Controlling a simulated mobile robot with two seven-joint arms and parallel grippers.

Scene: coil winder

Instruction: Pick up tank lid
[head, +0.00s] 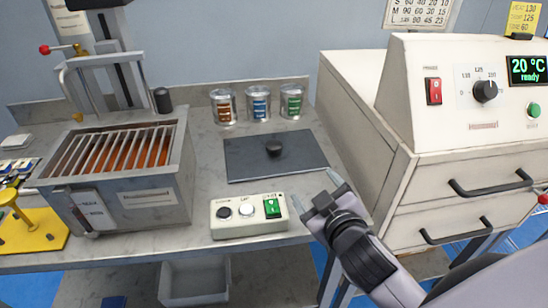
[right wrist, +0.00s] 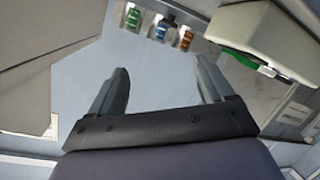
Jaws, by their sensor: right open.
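The open tank (head: 150,200), with a slatted rack and orange inside, stands to the left. My left gripper is out of view.
Several coloured-label cans, such as the blue one (head: 258,103), stand behind the lid. A control box (head: 248,217) with a green switch sits in front of it. The large cream oven (head: 450,110) bounds the right side. A grey bin (head: 194,282) is below the worktop.

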